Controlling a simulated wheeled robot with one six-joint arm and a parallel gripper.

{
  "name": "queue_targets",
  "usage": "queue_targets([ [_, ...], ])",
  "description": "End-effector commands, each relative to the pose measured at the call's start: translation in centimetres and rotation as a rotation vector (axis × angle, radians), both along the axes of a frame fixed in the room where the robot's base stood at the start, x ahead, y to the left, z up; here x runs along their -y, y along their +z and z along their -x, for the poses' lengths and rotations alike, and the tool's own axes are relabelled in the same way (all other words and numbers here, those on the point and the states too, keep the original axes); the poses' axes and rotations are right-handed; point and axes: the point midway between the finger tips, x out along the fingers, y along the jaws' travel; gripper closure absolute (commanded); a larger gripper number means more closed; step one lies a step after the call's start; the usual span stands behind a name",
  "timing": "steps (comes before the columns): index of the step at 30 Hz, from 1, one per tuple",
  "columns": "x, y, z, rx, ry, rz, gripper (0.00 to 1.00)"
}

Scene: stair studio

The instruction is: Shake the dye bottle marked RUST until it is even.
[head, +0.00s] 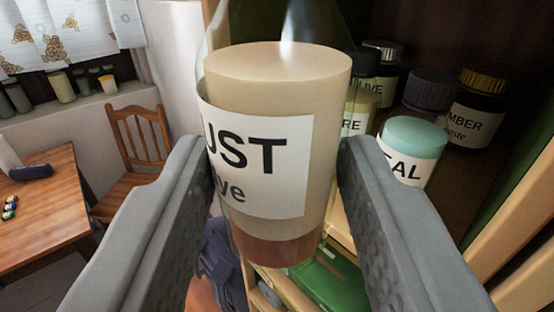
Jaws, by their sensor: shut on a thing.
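The dye bottle (330,190) is close in front of the camera, its label reading "UST" and "ye" with the left edge turned out of sight. It is clear, with a pale beige liquid above and a reddish-brown layer at the bottom. The bottle's top runs out of the frame. My gripper (272,165) is shut on the bottle, one grey finger on each side of it. The bottle looks nearly upright and is held in front of a shelf, above the floor.
A cabinet shelf at right holds several jars: one teal (413,140), one with a yellow lid marked "MBER" (475,118), one marked "LIVE" (383,72). At left are a wooden table (40,205), a chair (140,150) and a sill with jars. A green box (330,285) is below.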

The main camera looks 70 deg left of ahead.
Motion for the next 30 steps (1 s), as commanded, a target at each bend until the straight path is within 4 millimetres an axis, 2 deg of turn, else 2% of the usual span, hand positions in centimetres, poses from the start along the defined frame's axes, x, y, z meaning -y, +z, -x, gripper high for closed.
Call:
queue_targets([
  [9,0.0,4.9,0.0,0.003,0.000,0.001,0.88],
  [18,0.0,8.6,-0.1,0.001,0.000,0.000,0.88],
  [21,0.0,8.4,0.0,-0.001,0.000,0.000,0.88],
  [30,0.0,4.5,0.0,-0.002,0.000,0.000,0.88],
])
